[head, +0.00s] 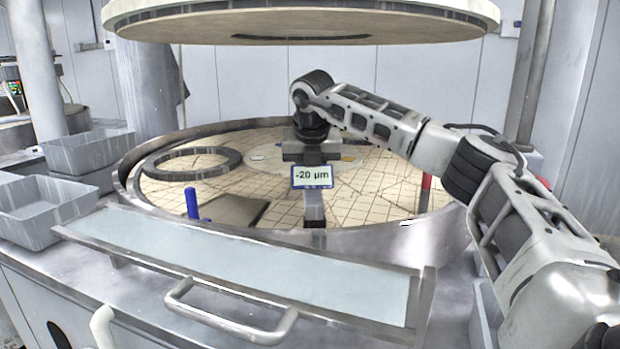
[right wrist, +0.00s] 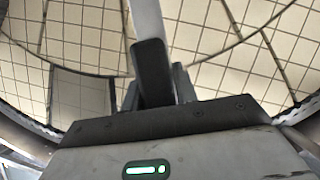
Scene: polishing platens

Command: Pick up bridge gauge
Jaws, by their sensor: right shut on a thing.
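The bridge gauge (head: 314,209) is a grey bar with a small blue-framed display (head: 312,176) reading -20 µm. In the head view it lies over the middle of the tiled lower platen (head: 365,204), its length running toward me. My right gripper (head: 311,152) comes in from the right and is shut on the gauge near the display. The jaws partly hide the grip. I cannot tell whether the gauge touches the platen. My left gripper is out of view.
The upper platen (head: 300,26) hangs overhead. A dark ring (head: 160,172) and a dark square plate (head: 232,210) lie on the lower platen. A blue post (head: 191,204) and a red post (head: 424,192) stand near its rim. A handled panel (head: 250,262) is in front; grey trays (head: 42,212) stand left.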

